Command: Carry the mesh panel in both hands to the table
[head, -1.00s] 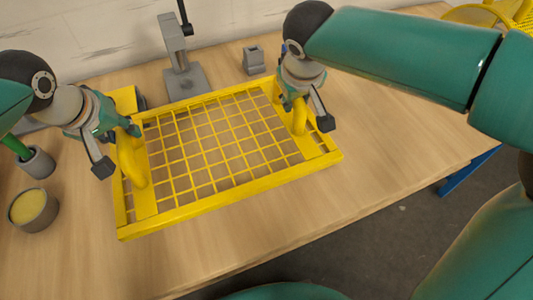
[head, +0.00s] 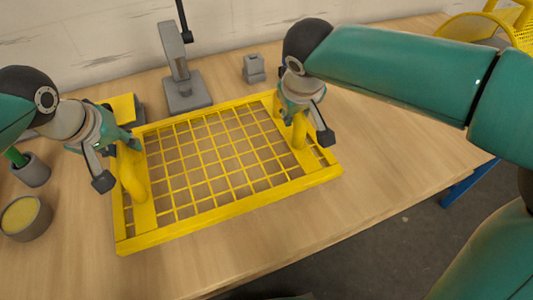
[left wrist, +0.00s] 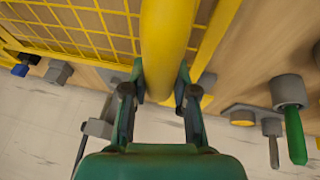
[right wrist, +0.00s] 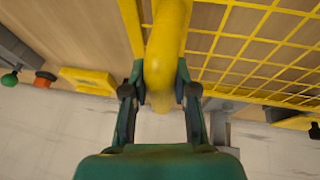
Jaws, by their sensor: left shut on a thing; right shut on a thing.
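The yellow mesh panel (head: 215,162) is over the wooden table (head: 390,140) in the head view, lying about level. I cannot tell whether it touches the tabletop. It has a thick handle at each short side. My left gripper (head: 120,165) is shut on the left handle (left wrist: 168,45). My right gripper (head: 308,120) is shut on the right handle (right wrist: 164,50). Both wrist views show the handles between the fingers.
A grey stand (head: 182,75) and a small grey block (head: 254,68) are behind the panel. A round tin with yellow contents (head: 25,217) and a grey cup with a green handle (head: 30,170) stand at the left.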

